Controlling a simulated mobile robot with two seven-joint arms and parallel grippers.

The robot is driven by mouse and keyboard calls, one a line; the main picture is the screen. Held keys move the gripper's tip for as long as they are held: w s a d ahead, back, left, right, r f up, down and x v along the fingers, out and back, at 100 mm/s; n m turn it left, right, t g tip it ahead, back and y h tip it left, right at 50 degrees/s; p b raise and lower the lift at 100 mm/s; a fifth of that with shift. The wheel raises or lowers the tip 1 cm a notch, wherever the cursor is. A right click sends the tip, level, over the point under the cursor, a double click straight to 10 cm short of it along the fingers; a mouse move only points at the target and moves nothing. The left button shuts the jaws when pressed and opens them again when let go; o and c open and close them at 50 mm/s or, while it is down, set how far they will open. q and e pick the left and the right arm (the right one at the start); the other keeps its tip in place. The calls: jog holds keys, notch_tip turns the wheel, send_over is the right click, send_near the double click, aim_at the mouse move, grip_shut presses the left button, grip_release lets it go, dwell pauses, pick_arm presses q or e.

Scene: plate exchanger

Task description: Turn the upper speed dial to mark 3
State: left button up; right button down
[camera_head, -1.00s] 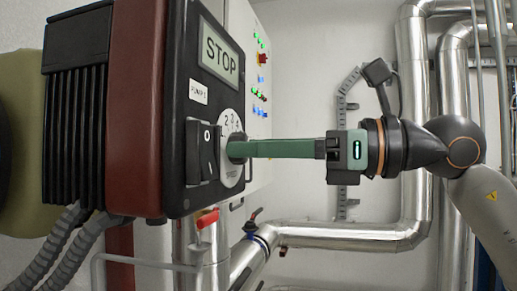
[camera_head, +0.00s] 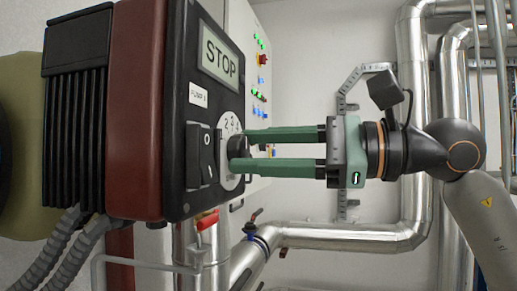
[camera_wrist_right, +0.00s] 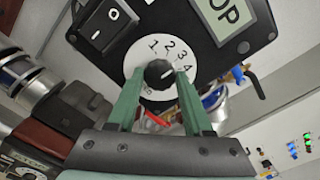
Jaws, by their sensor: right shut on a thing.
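The speed dial is a white disc (camera_head: 230,128) with printed numbers and a black knob (camera_head: 238,149) at its middle, on the front of the pump unit. In the right wrist view the numbers 1 to 4 run round the disc (camera_wrist_right: 158,52), and the knob (camera_wrist_right: 158,74) shows a small light mark on its right side, roughly toward 4; its exact setting is hard to read. My right gripper (camera_head: 240,152) has its green fingers on opposite sides of the knob, shut on it. They also show in the wrist view (camera_wrist_right: 159,78). My left gripper is not in view.
A black rocker switch (camera_head: 200,155) sits close beside the dial, and a display (camera_head: 221,57) reading STOP is above. Silver pipes (camera_head: 340,236) with a red-handled valve (camera_head: 207,219) run below. A white cabinet with lit indicators (camera_head: 259,92) stands behind.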

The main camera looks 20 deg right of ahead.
dwell(0.5)
jog(key=shift+c, duration=1.5)
grip_release()
jog(key=shift+s+d, duration=0.3)
jog(key=shift+d, duration=0.15)
jog(key=b+v, duration=0.2)
jog(key=v, duration=0.9)
jog(key=shift+b, duration=0.3)
jog(key=shift+s+d, duration=0.1)
jog(key=shift+s, duration=0.05)
